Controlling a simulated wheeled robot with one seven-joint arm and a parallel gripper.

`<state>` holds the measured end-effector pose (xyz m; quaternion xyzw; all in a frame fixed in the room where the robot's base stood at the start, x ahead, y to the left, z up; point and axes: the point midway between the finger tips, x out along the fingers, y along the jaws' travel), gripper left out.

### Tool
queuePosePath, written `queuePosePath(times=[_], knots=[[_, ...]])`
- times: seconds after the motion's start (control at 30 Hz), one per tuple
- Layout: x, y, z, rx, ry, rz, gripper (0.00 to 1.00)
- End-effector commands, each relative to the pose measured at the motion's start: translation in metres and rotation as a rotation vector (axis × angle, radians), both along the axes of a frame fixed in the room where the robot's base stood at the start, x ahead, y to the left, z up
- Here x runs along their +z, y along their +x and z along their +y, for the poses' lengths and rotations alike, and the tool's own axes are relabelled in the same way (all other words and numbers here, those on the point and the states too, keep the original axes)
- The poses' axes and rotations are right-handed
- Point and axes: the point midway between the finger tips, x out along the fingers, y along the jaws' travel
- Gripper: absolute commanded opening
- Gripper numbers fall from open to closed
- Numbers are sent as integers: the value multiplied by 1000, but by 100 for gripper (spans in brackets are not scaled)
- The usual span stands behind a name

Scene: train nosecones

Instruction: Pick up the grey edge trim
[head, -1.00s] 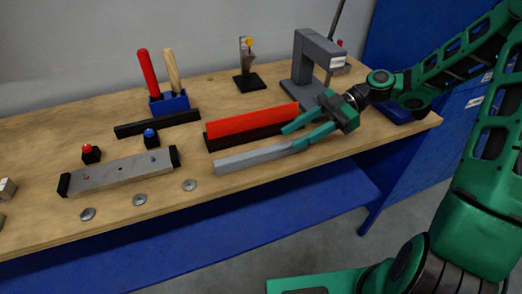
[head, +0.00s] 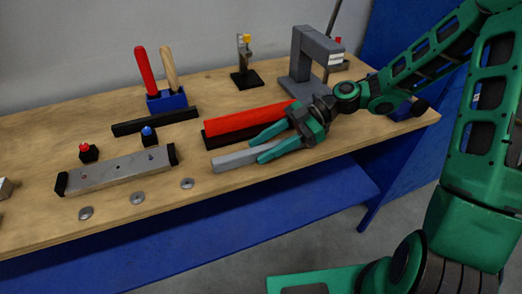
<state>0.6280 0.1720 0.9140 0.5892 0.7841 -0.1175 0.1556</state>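The grey edge trim (head: 234,160) is a long light-grey bar lying on the wooden workbench (head: 340,145), near its front edge. My gripper (head: 256,150) reaches in from the right over the trim's right part. Its two teal fingers are spread apart. The front finger lies over the trim's right end and hides it. The back finger is by the black base of the red bar. I see nothing held between the fingers, and I cannot tell whether they touch the trim.
A red bar (head: 235,118) on a black base lies just behind the trim. A grey arch-shaped press (head: 296,70) stands behind my gripper. A metal block with black ends (head: 115,172) and several round discs lie to the left. A blue holder (head: 166,103) stands at the back.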

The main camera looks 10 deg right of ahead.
Motion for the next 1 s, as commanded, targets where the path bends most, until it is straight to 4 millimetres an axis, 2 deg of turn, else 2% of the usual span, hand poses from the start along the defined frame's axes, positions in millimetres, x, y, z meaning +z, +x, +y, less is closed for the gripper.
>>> queuePosePath(times=[0.07,0.2,0.23,0.67,0.83,0.93,1.0], knots=[[0,0,0,0,0,0,37],[0,0,0,0,0,0,4],[0,0,0,0,0,0,0],[5,0,-1,-1,-1,-2,0],[22,0,-1,0,-2,-3,0],[41,1,-1,-1,-2,-6,0],[50,-7,14,5,-1,-3,0]])
